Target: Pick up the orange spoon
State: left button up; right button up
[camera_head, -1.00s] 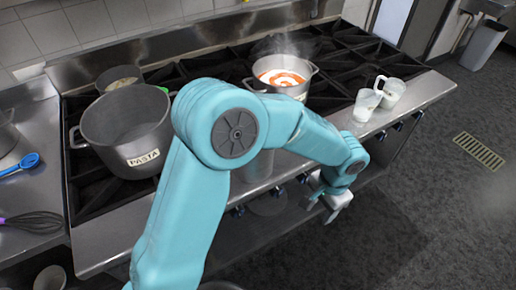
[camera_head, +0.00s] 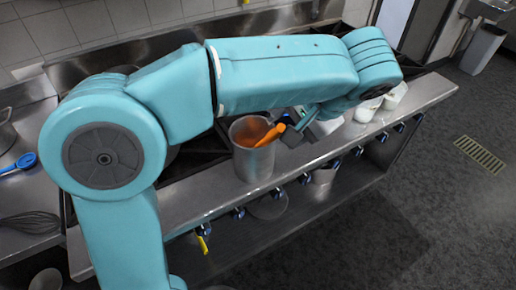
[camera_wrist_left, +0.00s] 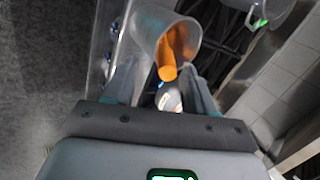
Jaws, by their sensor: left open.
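The orange spoon (camera_head: 270,135) leans in a tall steel container (camera_head: 255,165) on the counter's front edge, its handle sticking out of the rim to the right. My left gripper (camera_head: 298,130) is just right of the handle, its jaws partly hidden by my arm. In the left wrist view the orange spoon (camera_wrist_left: 167,68) shows at the mouth of the container, in line with the gap between the open fingers of my left gripper (camera_wrist_left: 163,88). A greyish rounded end lies in that gap; I cannot tell what it belongs to. My right gripper is not in view.
Two white cups (camera_head: 367,108) stand right of the gripper on the counter edge. A blue measuring spoon (camera_head: 22,163) and a whisk (camera_head: 30,222) lie on the left counter. My arm hides most of the stove.

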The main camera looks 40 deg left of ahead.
aim_at(271, 143)
pick_arm(q)
jog(key=x, duration=0.6)
jog(key=shift+s+a, duration=0.25)
jog(key=shift+a, duration=0.15)
jog(key=shift+w+d, duration=0.1)
jog(key=shift+w, duration=0.1)
jog(key=shift+s, duration=0.15)
grip_shut()
